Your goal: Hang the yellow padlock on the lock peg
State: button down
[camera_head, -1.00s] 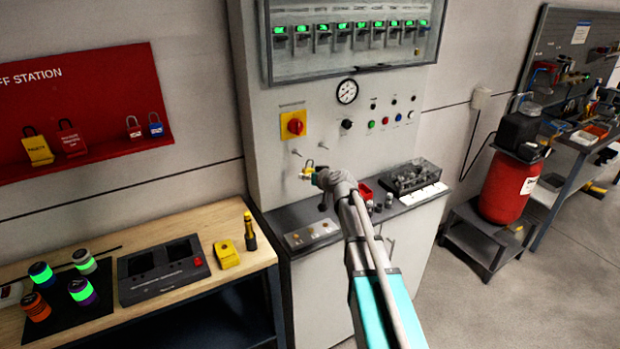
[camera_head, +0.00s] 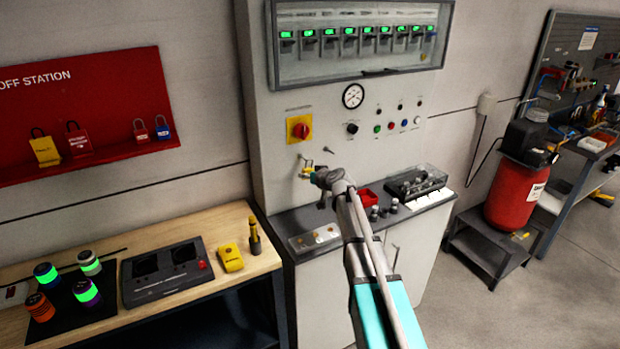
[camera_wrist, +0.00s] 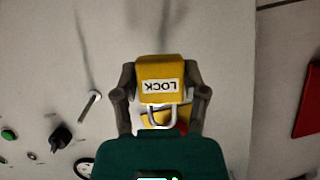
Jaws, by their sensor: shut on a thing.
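The yellow padlock (camera_head: 306,173) is held in front of the grey panel, below the red rotary switch (camera_head: 299,129). In the wrist view the padlock (camera_wrist: 160,75) sits between both fingers of my gripper (camera_wrist: 162,85), its LOCK label upside down and its shackle toward the bottom. My gripper (camera_head: 315,177) is shut on it in the head view. Two short pegs stick out of the panel: a left peg (camera_head: 300,157) just above the padlock and a right peg (camera_head: 328,151). One peg (camera_wrist: 92,102) also shows in the wrist view. I cannot tell whether the shackle touches the left peg.
A red lockout board (camera_head: 110,100) with several padlocks hangs at left above a wooden bench (camera_head: 215,275).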

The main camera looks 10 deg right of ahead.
jog(key=shift+r+b+x, duration=0.15)
jog(key=shift+b+x, duration=0.1)
jog(key=shift+x, duration=0.8)
jog(key=shift+r+b+x, duration=0.1)
jog(key=shift+b+x, duration=0.1)
jog(key=shift+x, duration=0.85)
jog(key=shift+w+d, duration=0.15)
jog(key=shift+w, duration=0.1)
jog(key=shift+c, duration=0.3)
grip_release()
jog(key=shift+s, duration=0.1)
jog(key=s+d+n, duration=0.1)
jog(key=s+d, duration=0.2)
jog(key=s, duration=0.4)
jog(key=s+d+n+h+p, duration=0.1)
jog(key=s+d, duration=0.2)
jog(key=s, duration=0.4)
jog(key=shift+s+d+r, duration=0.25)
jog(key=shift+s+r, duration=0.05)
jog(key=shift+r, duration=0.1)
